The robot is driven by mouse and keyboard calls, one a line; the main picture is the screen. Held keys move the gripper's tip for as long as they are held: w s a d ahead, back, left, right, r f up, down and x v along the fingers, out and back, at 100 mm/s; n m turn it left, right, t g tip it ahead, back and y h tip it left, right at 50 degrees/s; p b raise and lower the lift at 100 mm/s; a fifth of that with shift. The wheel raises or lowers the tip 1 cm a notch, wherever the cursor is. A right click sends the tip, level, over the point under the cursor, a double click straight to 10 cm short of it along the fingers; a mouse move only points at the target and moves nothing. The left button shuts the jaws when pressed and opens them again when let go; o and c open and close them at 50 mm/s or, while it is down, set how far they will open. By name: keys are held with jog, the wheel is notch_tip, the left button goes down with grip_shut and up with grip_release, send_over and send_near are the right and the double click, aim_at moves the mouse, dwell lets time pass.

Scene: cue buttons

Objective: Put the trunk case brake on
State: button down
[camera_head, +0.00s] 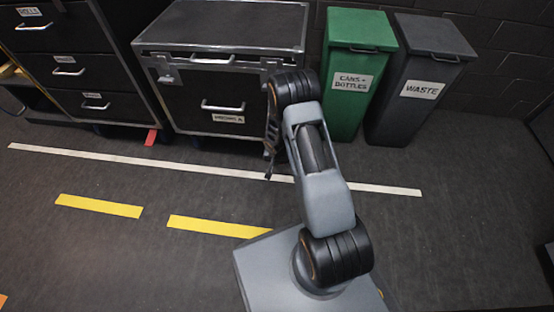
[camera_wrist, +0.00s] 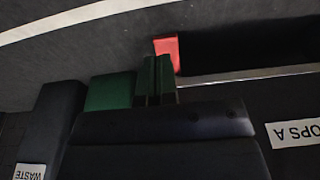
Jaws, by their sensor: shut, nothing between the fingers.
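The trunk case (camera_head: 225,60) is a black box with metal edges, standing against the wall. A red pedal (camera_head: 151,137) shows low on the floor side at its left front corner; I take it for the brake. Whether it is up or down is too small to tell. In the wrist view a red piece (camera_wrist: 167,50) lies just beyond the fingertips; I cannot tell whether they touch. My gripper (camera_head: 269,176) hangs low in front of the case's right side, pointing down. In the wrist view its fingers (camera_wrist: 155,60) are together with nothing between them.
A green bin (camera_head: 358,95) and a grey waste bin (camera_head: 415,90) stand right of the case. A drawer cabinet (camera_head: 75,65) stands close on its left. A white floor line (camera_head: 100,156) and yellow dashes (camera_head: 98,206) cross the clear floor in front.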

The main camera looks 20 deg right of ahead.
jog(key=shift+s+a+r, duration=0.2)
jog(key=shift+s+r, duration=0.1)
jog(key=shift+r, duration=0.15)
notch_tip(320, 180, up, 40)
jog(key=s+a+n+p, duration=0.1)
jog(key=s+n+p, duration=0.15)
jog(key=p, duration=1.55)
jog(key=s+a+r+n+p, duration=0.1)
jog(key=s+r+p, duration=0.4)
jog(key=r, duration=0.6)
jog(key=s+a+r+n+t+y+p, duration=0.1)
jog(key=s+a+r+p, duration=0.1)
jog(key=s+r+p, duration=0.4)
jog(key=s+a+r+n+p, duration=0.1)
jog(key=s+r+p, duration=0.5)
jog(key=r, duration=1)
jog(key=a+p, duration=0.1)
jog(key=p, duration=0.1)
jog(key=shift+s+a+r+t+p, duration=0.15)
jog(key=shift+a+t+p, duration=0.05)
jog(key=shift+t+p, duration=0.1)
jog(key=shift+d, duration=0.1)
